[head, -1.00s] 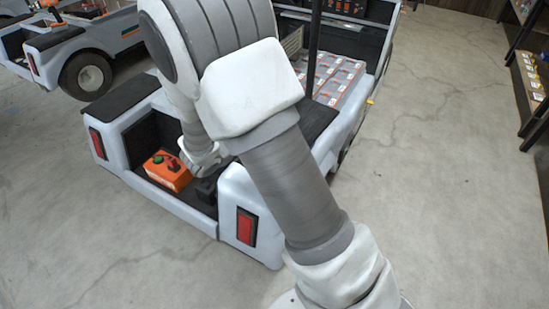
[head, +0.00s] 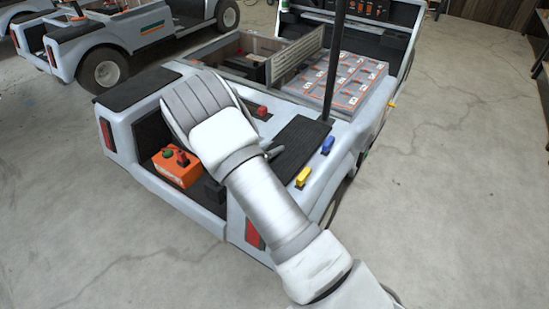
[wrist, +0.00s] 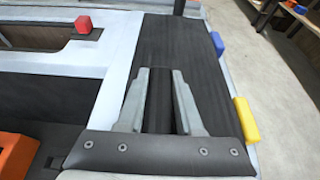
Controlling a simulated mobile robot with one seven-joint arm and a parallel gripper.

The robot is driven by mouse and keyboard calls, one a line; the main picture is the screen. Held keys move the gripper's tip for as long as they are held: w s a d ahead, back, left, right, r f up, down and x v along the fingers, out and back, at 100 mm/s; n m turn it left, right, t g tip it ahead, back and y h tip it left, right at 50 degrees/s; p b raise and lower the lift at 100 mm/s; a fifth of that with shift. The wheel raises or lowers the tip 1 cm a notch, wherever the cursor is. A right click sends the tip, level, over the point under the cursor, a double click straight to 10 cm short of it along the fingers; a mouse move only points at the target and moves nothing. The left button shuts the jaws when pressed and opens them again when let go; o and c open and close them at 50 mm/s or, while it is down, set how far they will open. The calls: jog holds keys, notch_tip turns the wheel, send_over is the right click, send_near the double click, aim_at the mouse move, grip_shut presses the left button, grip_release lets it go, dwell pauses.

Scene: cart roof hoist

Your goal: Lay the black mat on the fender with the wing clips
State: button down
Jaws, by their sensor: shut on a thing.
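The black mat (head: 303,140) lies flat along the top of the pale right fender (head: 345,137); it also shows in the wrist view (wrist: 180,45). My gripper (wrist: 161,88) is low over the mat's near part, its two grey fingers on either side of a narrow black piece that looks like part of the mat. A blue clip (head: 327,145) and a yellow clip (head: 303,177) sit along the fender's outer edge. A red clip (head: 262,111) is on the inner side. My wrist hides the mat's near end in the head view.
An orange box (head: 172,168) with red and green knobs stands in the cart's rear well. A black post (head: 334,62) rises just beyond the mat. Grey batteries (head: 350,82) fill the bay behind. Open floor lies to the right.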

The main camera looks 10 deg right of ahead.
jog(key=shift+f+b, duration=0.5)
jog(key=shift+f, duration=1.2)
jog(key=shift+f, duration=0.1)
jog(key=c, duration=0.6)
grip_release()
jog(key=shift+f, duration=0.1)
jog(key=shift+o, duration=0.2)
